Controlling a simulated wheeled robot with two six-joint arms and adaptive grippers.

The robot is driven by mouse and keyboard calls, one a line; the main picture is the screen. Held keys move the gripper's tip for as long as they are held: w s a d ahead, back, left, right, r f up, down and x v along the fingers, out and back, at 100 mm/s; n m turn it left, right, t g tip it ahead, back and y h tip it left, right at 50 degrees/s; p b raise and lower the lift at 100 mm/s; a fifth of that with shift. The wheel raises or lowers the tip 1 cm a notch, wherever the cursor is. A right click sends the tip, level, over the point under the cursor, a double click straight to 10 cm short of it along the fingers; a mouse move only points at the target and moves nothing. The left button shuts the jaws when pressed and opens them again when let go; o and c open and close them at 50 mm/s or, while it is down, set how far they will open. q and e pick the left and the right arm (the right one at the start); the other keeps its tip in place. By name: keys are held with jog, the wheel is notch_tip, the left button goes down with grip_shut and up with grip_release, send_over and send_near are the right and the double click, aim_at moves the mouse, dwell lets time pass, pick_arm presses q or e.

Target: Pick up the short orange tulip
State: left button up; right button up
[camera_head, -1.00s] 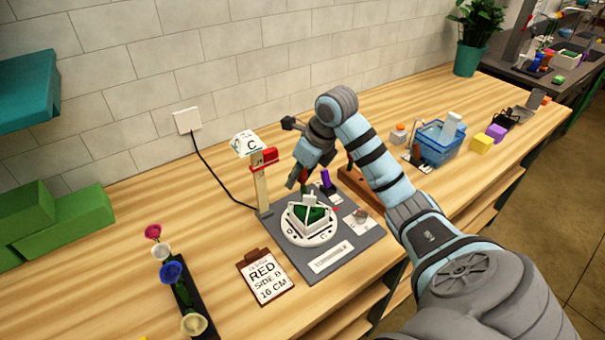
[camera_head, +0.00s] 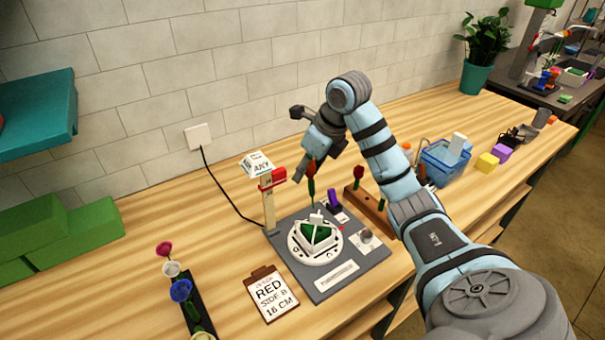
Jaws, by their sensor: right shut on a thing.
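My right gripper (camera_head: 307,172) is shut on an orange-red tulip (camera_head: 311,168) with a green stem (camera_head: 311,191). The tulip hangs upright, stem down, above the back edge of the grey station mat (camera_head: 296,232). The fingers partly hide its bloom, and I cannot tell whether the stem's foot is clear of everything. A darker red flower (camera_head: 358,172) stands in the wooden rack (camera_head: 376,213) to the right. My left gripper is not in view.
A white round holder with green foam (camera_head: 316,238) sits on the mat. A post with a red clamp (camera_head: 271,179) stands at its left. A card reading RED SIDE B 16 CM (camera_head: 272,293) lies in front. Several flowers (camera_head: 181,290) stand in a black rack at lower left.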

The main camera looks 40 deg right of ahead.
jog(key=s+d+b, duration=0.3)
jog(key=s+b, duration=0.8)
jog(key=s, duration=0.1)
jog(key=shift+s+d+f+b, duration=0.25)
jog(key=shift+s+f+b, duration=0.05)
jog(key=shift+f+b, duration=0.1)
